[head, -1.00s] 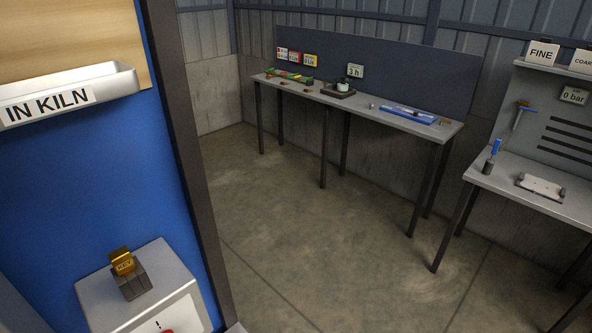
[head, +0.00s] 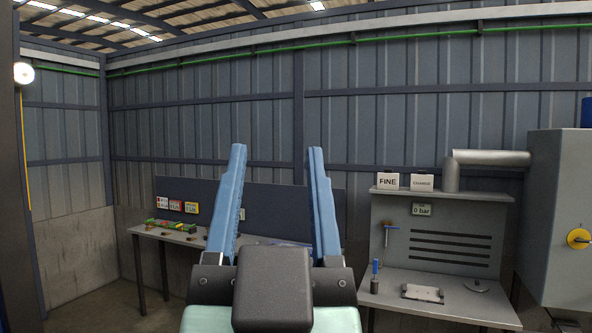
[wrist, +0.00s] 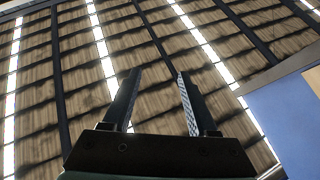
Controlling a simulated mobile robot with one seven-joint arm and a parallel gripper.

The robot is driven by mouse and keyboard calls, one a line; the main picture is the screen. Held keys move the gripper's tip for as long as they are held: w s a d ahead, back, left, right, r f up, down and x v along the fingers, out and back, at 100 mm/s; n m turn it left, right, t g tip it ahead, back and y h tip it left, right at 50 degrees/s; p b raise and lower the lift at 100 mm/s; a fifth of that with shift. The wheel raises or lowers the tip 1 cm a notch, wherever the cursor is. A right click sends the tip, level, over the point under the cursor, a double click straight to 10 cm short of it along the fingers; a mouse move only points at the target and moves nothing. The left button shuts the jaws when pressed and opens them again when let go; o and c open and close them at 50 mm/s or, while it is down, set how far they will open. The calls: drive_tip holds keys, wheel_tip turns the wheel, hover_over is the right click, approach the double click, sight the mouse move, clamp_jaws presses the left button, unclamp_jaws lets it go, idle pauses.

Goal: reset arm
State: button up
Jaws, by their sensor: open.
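My gripper (head: 276,160) stands upright in the middle of the head view, its two blue fingers pointing up and spread wide apart. Nothing is between the fingers. In the wrist view my gripper (wrist: 155,75) is also open and empty, with the slatted roof (wrist: 75,60) behind it. The gripper hides the middle of the long bench in the head view.
A long bench (head: 148,234) with coloured signs stands behind at left. A grey workbench (head: 440,309) with a FINE box (head: 388,181) on its shelf stands at right.

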drive_tip(key=s+b, duration=0.1)
drive_tip(key=s+d+t+b, duration=0.1)
drive_tip(key=s+b, duration=0.1)
drive_tip(key=shift+s+d+r+t+h, duration=0.25)
drive_tip(key=shift+d+t+h, duration=0.05)
drive_tip(key=shift+t+h, duration=0.1)
drive_tip(key=shift+c, duration=0.7)
drive_tip(key=shift+a, duration=0.2)
